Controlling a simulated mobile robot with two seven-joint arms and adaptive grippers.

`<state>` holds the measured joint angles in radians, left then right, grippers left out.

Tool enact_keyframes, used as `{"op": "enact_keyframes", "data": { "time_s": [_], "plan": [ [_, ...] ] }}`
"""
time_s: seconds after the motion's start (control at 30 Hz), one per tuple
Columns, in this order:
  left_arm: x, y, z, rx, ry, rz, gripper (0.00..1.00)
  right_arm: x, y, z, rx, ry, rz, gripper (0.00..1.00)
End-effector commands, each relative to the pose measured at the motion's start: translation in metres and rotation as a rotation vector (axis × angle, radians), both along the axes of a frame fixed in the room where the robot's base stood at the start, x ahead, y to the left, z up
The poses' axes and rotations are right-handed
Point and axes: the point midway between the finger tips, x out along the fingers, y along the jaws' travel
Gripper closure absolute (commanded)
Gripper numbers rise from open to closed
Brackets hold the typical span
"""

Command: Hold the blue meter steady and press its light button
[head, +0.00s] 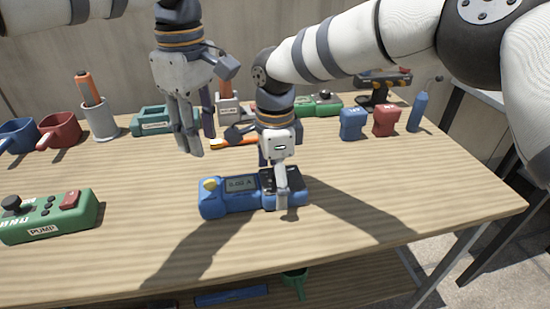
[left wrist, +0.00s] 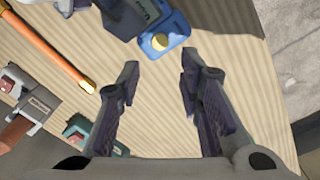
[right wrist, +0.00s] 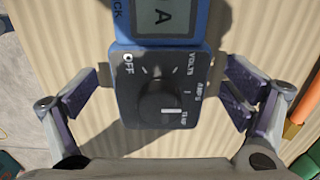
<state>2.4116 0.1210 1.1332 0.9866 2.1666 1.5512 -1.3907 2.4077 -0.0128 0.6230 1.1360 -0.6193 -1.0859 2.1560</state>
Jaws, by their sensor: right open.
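The blue meter (head: 236,203) lies on the wooden table, with a grey display and a round yellow button (head: 210,184) at its left end. My right gripper (head: 274,182) is over the meter's right, dial end. In the right wrist view the dark dial panel (right wrist: 160,105) lies between its open fingers, with a gap on each side. My left gripper (head: 200,145) hangs above the table, behind and left of the meter. In the left wrist view its fingers are apart and empty, and the yellow button (left wrist: 160,42) shows beyond the fingertips.
A green PUMP box (head: 48,217) sits at front left. Red (head: 60,131) and blue mugs and a grey holder (head: 101,122) stand back left. An orange-handled tool (head: 235,142) lies behind the meter. Blue and red blocks (head: 385,120) stand back right. The front right table is clear.

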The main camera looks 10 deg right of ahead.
Motion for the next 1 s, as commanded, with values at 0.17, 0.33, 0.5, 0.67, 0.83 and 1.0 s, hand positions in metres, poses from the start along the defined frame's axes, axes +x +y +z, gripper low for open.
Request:
{"op": "enact_keyframes", "data": {
  "time_s": [0.17, 0.33, 0.5, 0.67, 0.83, 1.0],
  "plan": [
    [0.0, 0.0, 0.0003, 0.0, 0.0, 0.0, 0.67, -0.0001, -0.0003, -0.0074, 0.0, 0.0, 0.0, 0.05],
    [0.0, 0.0, 0.0003, 0.0, 0.0, 0.0, 0.67, -0.0001, -0.0004, -0.0073, -0.001, 0.0, 0.0, 0.05],
    [0.0, 0.0, 0.0003, 0.0, 0.0, 0.0, 0.67, -0.0001, -0.0004, -0.0072, -0.001, 0.0, 0.0, 0.41],
    [0.0, 0.0, 0.0002, 0.0, 0.0, 0.0, 0.69, -0.0002, -0.0004, -0.0075, -0.001, 0.0, 0.0, 0.74],
    [0.0001, 0.0001, 0.0, 0.0, 0.0, 0.0, 1.0, -0.0003, -0.0004, -0.0077, -0.001, 0.0, 0.0, 0.74],
    [0.0001, 0.0001, -0.0001, 0.0, 0.0, 0.0, 1.0, -0.0004, -0.0003, -0.0079, -0.001, 0.001, 0.001, 0.74]
  ]
}}
